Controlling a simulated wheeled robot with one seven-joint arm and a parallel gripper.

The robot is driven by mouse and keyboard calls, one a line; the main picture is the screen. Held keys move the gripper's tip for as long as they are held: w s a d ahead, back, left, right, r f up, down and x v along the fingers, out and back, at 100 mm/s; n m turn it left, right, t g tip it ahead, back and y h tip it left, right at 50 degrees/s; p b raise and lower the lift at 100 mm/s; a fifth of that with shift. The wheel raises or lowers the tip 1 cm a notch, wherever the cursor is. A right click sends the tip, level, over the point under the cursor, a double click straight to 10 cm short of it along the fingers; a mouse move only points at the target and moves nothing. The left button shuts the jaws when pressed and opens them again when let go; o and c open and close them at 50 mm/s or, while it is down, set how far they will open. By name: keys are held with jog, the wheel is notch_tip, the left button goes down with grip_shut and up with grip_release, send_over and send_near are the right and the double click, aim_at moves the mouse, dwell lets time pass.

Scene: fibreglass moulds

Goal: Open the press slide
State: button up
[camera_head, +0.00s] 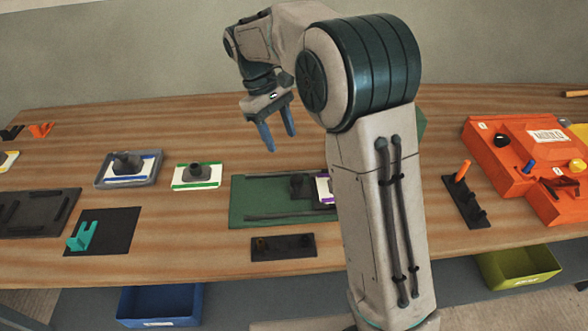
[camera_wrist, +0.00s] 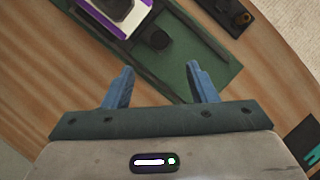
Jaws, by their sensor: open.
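The press slide appears to be the green base (camera_head: 240,210) with dark rails on the table, partly hidden behind my arm in the head view. On it sit a dark block (camera_head: 300,185) and a white carriage with purple trim (camera_head: 323,190). My gripper (camera_head: 281,142) is open and empty, raised above the table behind the base, with blue fingers pointing down. It touches nothing that I can see.
A dark strip (camera_head: 283,247) lies in front of the base. Green-trimmed (camera_head: 196,182) and blue-trimmed (camera_head: 128,175) blocks stand left. An orange machine (camera_head: 520,185) and a dark rack (camera_head: 478,214) with an orange peg are right. Bins, blue (camera_head: 160,307) and olive (camera_head: 515,268), sit below the edge.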

aim_at(296, 178)
jog(key=x, duration=1.1)
jog(key=shift+s+d+f, duration=0.1)
jog(key=shift+d+f, duration=0.05)
jog(key=shift+f, duration=0.15)
jog(key=shift+c, duration=0.3)
